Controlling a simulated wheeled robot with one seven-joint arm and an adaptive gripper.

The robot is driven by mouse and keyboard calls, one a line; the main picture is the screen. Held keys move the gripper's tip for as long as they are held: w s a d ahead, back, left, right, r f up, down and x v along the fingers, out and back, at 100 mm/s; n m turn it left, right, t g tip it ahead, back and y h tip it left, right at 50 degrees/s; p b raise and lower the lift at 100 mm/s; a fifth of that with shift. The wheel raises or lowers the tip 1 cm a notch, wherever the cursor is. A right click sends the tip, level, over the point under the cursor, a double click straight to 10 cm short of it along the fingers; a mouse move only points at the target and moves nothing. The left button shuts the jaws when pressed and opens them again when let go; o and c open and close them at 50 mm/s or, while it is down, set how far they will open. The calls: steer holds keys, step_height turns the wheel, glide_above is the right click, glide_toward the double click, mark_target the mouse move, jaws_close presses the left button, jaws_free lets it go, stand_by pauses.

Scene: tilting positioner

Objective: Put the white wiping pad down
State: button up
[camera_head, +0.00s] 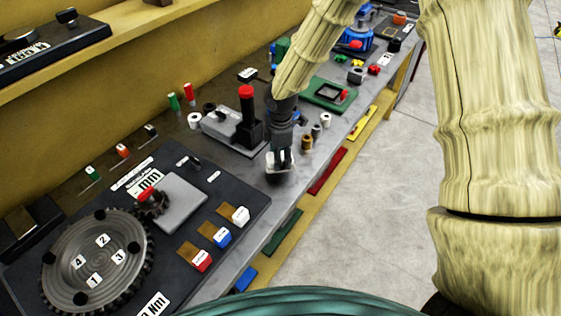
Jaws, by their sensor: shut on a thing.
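My gripper (280,158) points down over the grey bench, just right of the dark panel. It is shut on the white wiping pad (276,163), which shows as a small white patch between and around the dark fingers. Much of the pad is hidden by the fingers. The pad is low, close to the bench top; I cannot tell whether it touches it.
Left of my gripper stands a grey fixture with a red-topped black post (246,110). Brown and grey cylinders (307,142) stand to the right. The dark panel holds a large gear wheel (98,262) and a grey plate (172,204). Bare bench (292,186) lies in front.

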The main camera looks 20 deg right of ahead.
steer(key=shift+f+p, duration=0.8)
steer(key=shift+f, duration=0.95)
steer(key=shift+f, duration=0.15)
steer(key=o, duration=0.9)
steer(key=shift+r, duration=0.2)
steer(key=shift+r+b, duration=1.85)
steer(key=shift+r, duration=4.1)
